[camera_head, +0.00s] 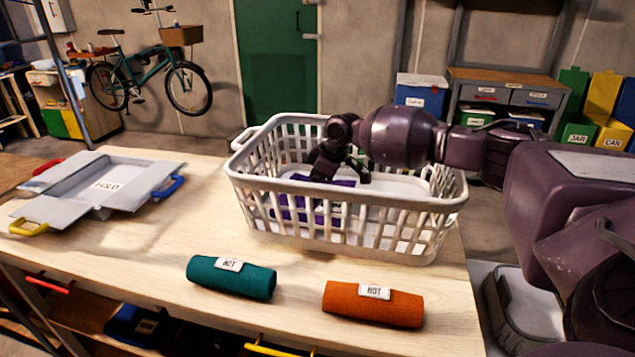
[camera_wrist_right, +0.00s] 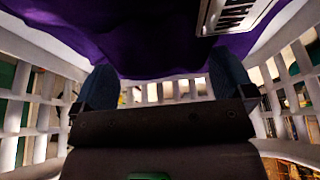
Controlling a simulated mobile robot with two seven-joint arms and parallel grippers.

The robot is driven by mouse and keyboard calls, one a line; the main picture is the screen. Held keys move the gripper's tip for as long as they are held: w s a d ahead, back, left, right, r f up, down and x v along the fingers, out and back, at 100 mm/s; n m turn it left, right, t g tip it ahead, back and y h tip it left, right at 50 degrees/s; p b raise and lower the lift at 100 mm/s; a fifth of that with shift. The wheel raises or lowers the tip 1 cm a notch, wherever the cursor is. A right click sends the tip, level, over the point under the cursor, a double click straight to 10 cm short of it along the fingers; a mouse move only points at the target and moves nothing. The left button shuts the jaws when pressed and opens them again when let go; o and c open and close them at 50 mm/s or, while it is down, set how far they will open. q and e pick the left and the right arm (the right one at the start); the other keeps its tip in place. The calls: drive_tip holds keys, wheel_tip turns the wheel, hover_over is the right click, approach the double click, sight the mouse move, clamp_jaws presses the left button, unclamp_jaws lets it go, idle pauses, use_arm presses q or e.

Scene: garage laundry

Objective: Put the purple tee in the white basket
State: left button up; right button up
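The purple tee (camera_head: 340,183) lies inside the white basket (camera_head: 448,205), toward its left half, and shows through the slats. My right gripper (camera_head: 343,174) reaches down into the basket from the right, directly over the tee. In the right wrist view its two fingers (camera_wrist_right: 165,85) stand wide apart, with the purple tee (camera_wrist_right: 140,38) spread beyond them and no cloth visibly pinched. A white label with dark marks shows on the purple cloth. The basket's slatted walls (camera_wrist_right: 40,110) surround the gripper. My left gripper is out of view.
A teal roll (camera_head: 231,279) and an orange roll (camera_head: 373,305) lie on the wooden table (camera_head: 150,245) in front of the basket. A grey folding board (camera_head: 95,187) with coloured handles lies at the left. Bare tabletop lies between board and basket.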

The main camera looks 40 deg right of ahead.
drive_tip(key=shift+r, duration=0.1)
drive_tip(key=p+v, duration=0.2)
drive_tip(key=v, duration=1)
idle(0.4)
